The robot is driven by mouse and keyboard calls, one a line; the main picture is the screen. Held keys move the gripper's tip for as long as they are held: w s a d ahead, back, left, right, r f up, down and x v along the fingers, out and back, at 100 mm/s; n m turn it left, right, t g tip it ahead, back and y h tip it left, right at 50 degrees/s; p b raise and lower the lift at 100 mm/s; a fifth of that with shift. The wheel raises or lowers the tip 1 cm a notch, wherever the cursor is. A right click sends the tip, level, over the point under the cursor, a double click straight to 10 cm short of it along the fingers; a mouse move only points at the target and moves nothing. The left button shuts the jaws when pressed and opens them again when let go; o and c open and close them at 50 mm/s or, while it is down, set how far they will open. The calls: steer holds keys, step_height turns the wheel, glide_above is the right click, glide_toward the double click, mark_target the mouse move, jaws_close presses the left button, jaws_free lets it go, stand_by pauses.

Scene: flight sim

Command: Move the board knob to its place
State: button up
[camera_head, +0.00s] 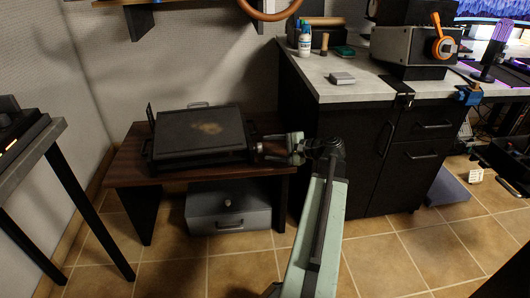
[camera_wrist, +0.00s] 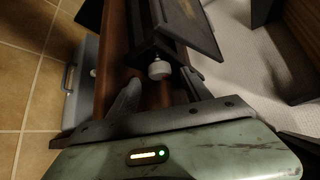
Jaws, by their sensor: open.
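The board knob, a pale grey round knob (camera_wrist: 159,70), shows in the wrist view at the end of a dark board unit (camera_wrist: 190,25). My gripper (camera_head: 262,149) is at the right end of the board unit. In the wrist view my gripper (camera_wrist: 160,78) is open, with the knob lying between its fingertips in the picture. I cannot tell whether either finger touches it.
A grey drawer box (camera_head: 230,222) stands under the table, with a small round knob (camera_head: 227,203) on it. A black cabinet with a grey top (camera_head: 350,92) stands close on the right. Another dark table (camera_head: 45,140) is at the left. The tiled floor in front is clear.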

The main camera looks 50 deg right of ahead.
steer(key=shift+b+x, duration=0.3)
steer(key=shift+x, duration=1.2)
steer(key=shift+s, duration=0.1)
jaws_close()
steer(key=shift+a+f+n+t+b, duration=0.1)
steer(key=shift+f+n+t+b, duration=0.3)
steer(key=shift+b, duration=0.65)
steer(key=shift+f+t+b, duration=0.15)
steer(key=shift+t+b, duration=0.15)
steer(key=shift+b, duration=0.4)
steer(key=shift+r+n+t+b, duration=0.25)
steer(key=shift+n+t+b, duration=0.15)
steer(key=shift+b, duration=0.05)
steer(key=shift+r, duration=0.15)
jaws_free()
steer(key=p+v, duration=0.1)
steer(key=v, duration=0.7)
